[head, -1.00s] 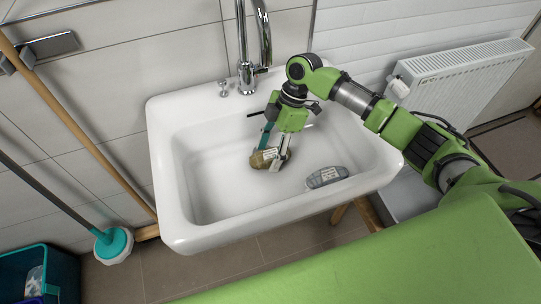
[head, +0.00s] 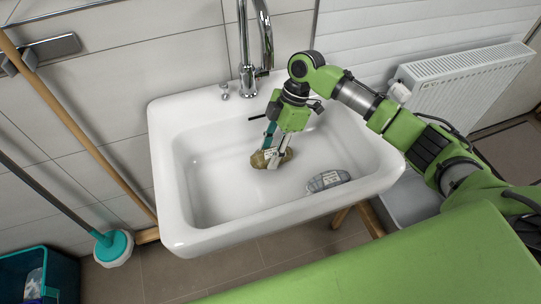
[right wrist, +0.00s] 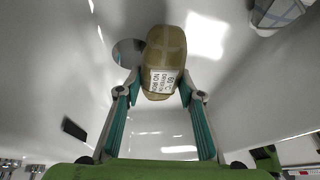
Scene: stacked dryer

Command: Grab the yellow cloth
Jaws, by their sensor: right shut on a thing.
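The yellow cloth (head: 260,160) is a brownish-yellow rolled bundle with a white label, lying in the white sink (head: 215,205). It also shows in the right wrist view (right wrist: 165,48), label end towards me. My right gripper (head: 272,157) reaches down into the sink and is shut on the cloth. In the right wrist view its two fingertips (right wrist: 160,85) sit at either side of the cloth's labelled end. The cloth seems to rest on the basin floor. My left gripper is not in view.
A grey-blue checked cloth bundle (head: 328,180) lies in the sink to the right, also seen in the wrist view (right wrist: 275,12). A chrome faucet (head: 248,60) stands behind the basin. The sink rim surrounds the gripper. The basin's left part is clear.

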